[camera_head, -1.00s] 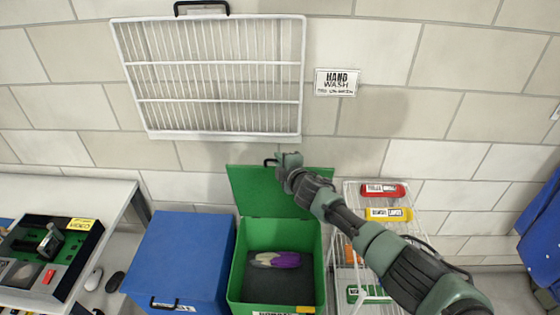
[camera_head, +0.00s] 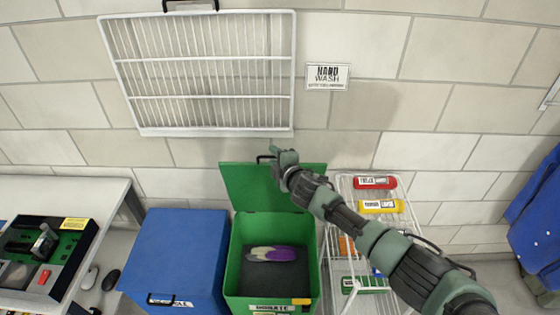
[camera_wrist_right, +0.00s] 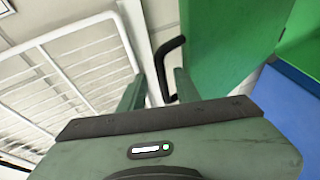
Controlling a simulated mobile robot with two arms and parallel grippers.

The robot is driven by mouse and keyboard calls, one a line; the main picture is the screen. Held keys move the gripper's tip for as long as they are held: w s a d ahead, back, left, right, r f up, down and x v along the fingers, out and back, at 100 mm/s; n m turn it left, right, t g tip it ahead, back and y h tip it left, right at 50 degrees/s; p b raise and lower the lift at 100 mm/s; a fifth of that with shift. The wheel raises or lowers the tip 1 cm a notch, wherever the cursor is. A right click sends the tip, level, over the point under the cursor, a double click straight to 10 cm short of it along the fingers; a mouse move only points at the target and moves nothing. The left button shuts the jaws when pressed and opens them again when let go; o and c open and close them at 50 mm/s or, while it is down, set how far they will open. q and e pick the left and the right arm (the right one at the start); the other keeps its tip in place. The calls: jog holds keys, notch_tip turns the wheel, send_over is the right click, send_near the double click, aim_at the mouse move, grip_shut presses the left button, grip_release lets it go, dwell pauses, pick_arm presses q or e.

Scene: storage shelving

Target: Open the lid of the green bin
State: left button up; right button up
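The green bin (camera_head: 273,224) stands on the floor with its lid (camera_head: 250,185) raised at the back, so the inside shows. A purple and cream item (camera_head: 272,254) lies in the bin. My right gripper (camera_head: 274,155) is at the lid's upper edge by the black lid handle (camera_head: 264,157). In the right wrist view, the two fingers (camera_wrist_right: 158,80) stand apart with the black handle (camera_wrist_right: 164,66) between them. The green lid (camera_wrist_right: 228,40) fills the upper right there. My left gripper is not in view.
A blue bin (camera_head: 178,250) with a shut lid stands left of the green bin. A white wire rack (camera_head: 335,262) with coloured packages stands right, under my right arm. A wire panel (camera_head: 200,132) is against the wall above. A white table (camera_head: 90,191) is at the left.

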jog(key=shift+v, duration=2.9)
